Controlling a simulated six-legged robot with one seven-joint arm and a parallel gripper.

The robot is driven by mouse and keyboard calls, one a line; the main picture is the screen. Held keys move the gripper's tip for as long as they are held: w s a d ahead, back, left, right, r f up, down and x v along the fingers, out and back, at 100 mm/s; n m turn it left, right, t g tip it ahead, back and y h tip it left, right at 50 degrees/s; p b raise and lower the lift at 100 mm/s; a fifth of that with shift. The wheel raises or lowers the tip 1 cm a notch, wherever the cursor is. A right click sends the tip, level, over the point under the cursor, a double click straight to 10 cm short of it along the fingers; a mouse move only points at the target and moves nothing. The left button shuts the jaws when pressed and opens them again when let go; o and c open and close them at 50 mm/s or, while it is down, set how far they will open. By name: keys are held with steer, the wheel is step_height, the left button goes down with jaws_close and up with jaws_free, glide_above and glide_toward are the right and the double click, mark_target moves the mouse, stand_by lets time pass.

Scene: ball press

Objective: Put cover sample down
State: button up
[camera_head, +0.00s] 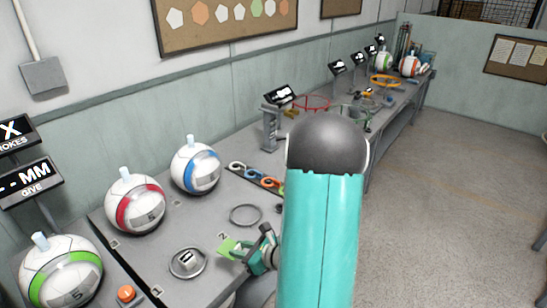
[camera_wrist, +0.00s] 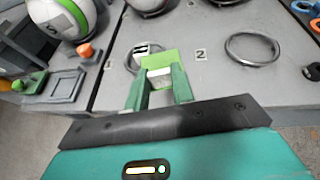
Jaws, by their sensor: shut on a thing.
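A small green flat piece, which I take to be the cover sample (camera_wrist: 160,59), is held between the fingertips of my gripper (camera_wrist: 160,76). In the head view the green sample (camera_head: 228,245) shows at the left tip of my gripper (camera_head: 245,252). My gripper is shut on it, above the grey bench top. In the wrist view the sample overlaps part of a metal ring holding a labelled piece (camera_wrist: 140,50). I cannot tell how high the sample is above the bench.
An empty metal ring (camera_head: 246,215) lies by the mark 2. Balls with green (camera_head: 62,268), red (camera_head: 135,202) and blue (camera_head: 196,168) bands stand along the bench. An orange button (camera_head: 126,293) is at the front left. Coloured rings (camera_head: 266,181) lie further back.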

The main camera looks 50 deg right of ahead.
steer(key=s+d+r+m+h, duration=0.1)
steer(key=s+d+m+h, duration=0.1)
steer(key=s+d, duration=0.5)
steer(key=w+f, duration=0.3)
steer(key=w, duration=0.1)
steer(key=w+f, duration=0.3)
steer(key=w+a+f, duration=0.1)
steer(key=w+f, duration=0.2)
steer(key=w, duration=0.1)
steer(key=shift+w, duration=0.3)
steer(key=shift+w+f, duration=0.35)
steer(key=shift+f, duration=0.1)
steer(key=shift+w+d+f, duration=0.1)
steer(key=shift+f, duration=1.45)
steer(key=o, duration=1)
steer(key=shift+f, duration=0.15)
steer(key=shift+c, duration=0.2)
